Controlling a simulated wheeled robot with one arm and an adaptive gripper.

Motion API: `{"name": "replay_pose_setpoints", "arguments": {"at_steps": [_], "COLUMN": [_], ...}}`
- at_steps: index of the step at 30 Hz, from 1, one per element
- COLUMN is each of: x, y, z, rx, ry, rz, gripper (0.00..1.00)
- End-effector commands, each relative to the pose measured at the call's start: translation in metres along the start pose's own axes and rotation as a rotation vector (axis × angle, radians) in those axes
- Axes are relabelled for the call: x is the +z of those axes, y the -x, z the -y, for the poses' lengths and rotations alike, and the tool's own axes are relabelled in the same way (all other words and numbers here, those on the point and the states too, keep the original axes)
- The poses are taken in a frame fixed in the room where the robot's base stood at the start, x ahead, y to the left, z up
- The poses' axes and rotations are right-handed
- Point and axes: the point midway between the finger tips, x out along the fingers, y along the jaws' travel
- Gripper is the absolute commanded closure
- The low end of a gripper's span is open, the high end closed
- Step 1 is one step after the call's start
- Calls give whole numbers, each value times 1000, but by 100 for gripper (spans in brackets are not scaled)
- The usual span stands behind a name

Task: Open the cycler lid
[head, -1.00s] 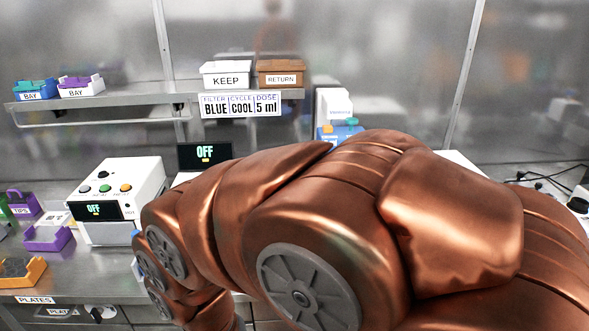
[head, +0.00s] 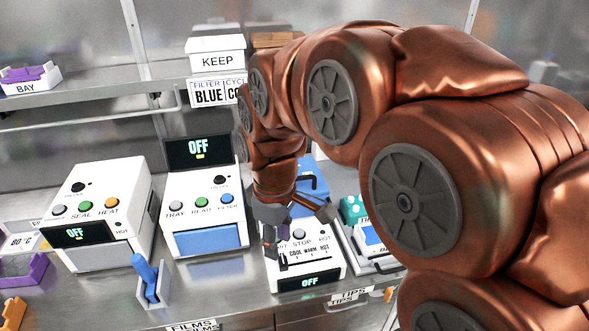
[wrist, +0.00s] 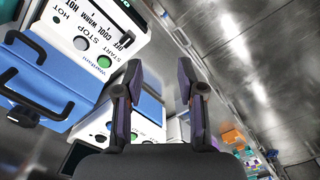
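The cycler (head: 318,262) is a white box with buttons, COOL, WARM and HOT marks and an OFF display. Its blue lid (head: 312,178) shows behind the control panel, partly hidden by my arm, and looks shut. In the wrist view the blue lid (wrist: 62,82) with its black handle (wrist: 32,85) lies at the left, and the button panel (wrist: 100,30) is above it. My gripper (head: 292,240) is over the cycler's panel in the head view. In the wrist view my gripper (wrist: 160,85) has its fingers apart with nothing between them, right of the lid.
Left of the cycler stand a machine with a blue front (head: 206,240) and a SEAL/HEAT machine (head: 98,225). A blue lever (head: 147,272) stands in front of them. A tips station (head: 365,240) is close on the right. A shelf (head: 90,98) runs behind.

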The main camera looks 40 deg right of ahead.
Motion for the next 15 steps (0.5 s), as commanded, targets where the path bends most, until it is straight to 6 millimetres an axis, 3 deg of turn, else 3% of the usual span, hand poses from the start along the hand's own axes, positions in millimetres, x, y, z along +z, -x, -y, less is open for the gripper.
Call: {"name": "replay_pose_setpoints", "arguments": {"at_steps": [3, 9, 15], "x": [-24, -49, -56], "y": [19, 43, 56], "z": [-49, -131, -186], "rx": [34, 113, 173], "ry": [158, 423, 596], "rz": [-37, -70, -72], "gripper": [61, 61, 61]}}
